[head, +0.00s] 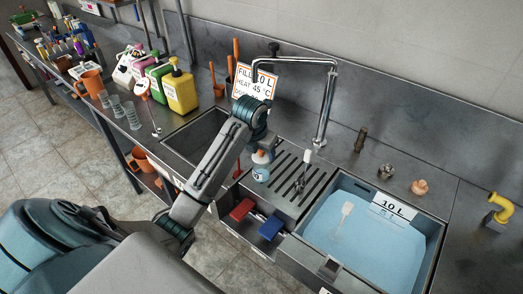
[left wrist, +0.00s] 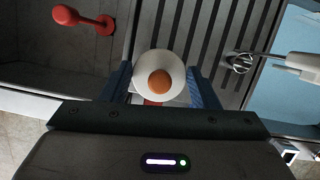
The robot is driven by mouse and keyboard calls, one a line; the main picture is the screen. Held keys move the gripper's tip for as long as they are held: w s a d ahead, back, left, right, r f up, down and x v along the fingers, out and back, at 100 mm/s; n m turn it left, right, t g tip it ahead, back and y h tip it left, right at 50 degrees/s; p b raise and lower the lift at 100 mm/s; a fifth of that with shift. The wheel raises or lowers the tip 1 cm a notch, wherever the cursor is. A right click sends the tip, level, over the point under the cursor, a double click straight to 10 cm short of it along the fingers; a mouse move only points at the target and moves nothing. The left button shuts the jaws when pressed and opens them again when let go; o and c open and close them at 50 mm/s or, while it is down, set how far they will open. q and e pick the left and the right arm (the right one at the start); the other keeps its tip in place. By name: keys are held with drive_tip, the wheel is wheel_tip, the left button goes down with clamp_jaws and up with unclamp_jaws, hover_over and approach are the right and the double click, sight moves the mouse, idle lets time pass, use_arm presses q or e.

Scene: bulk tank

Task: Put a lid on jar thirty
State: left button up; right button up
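A small pale-blue jar (head: 261,174) with a white label stands at the left end of the slotted drainboard (head: 285,200); its number is too small to read. A white rounded top with an orange part (head: 262,156) shows just above it. My left gripper (head: 263,142) points down over it, its fingers mostly hidden by my wrist. In the left wrist view, a white disc with an orange centre (left wrist: 160,83) sits between the blue fingers; I cannot tell whether they press on it. My right gripper is not in view.
A water basin (head: 437,235) marked 10 L lies right of the drainboard, with an empty sink (head: 200,137) to its left. A tall faucet (head: 328,100) rises behind. An orange stopper (head: 420,187) and metal pieces stand on the back ledge. A whisk (head: 303,175) is near the jar.

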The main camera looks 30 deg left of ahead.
use_arm(q)
drive_tip(key=o, duration=0.5)
drive_tip(key=shift+r, duration=0.2)
drive_tip(key=shift+b+v, duration=0.45)
drive_tip(key=shift+v, duration=0.7)
drive_tip(key=p+v, duration=0.1)
drive_tip(key=v, duration=0.1)
drive_tip(key=shift+r, duration=0.4)
drive_tip(key=p+v, duration=0.5)
drive_tip(key=shift+s+r+p, duration=0.1)
drive_tip(key=shift+s+p, duration=0.15)
drive_tip(key=shift+p, duration=0.05)
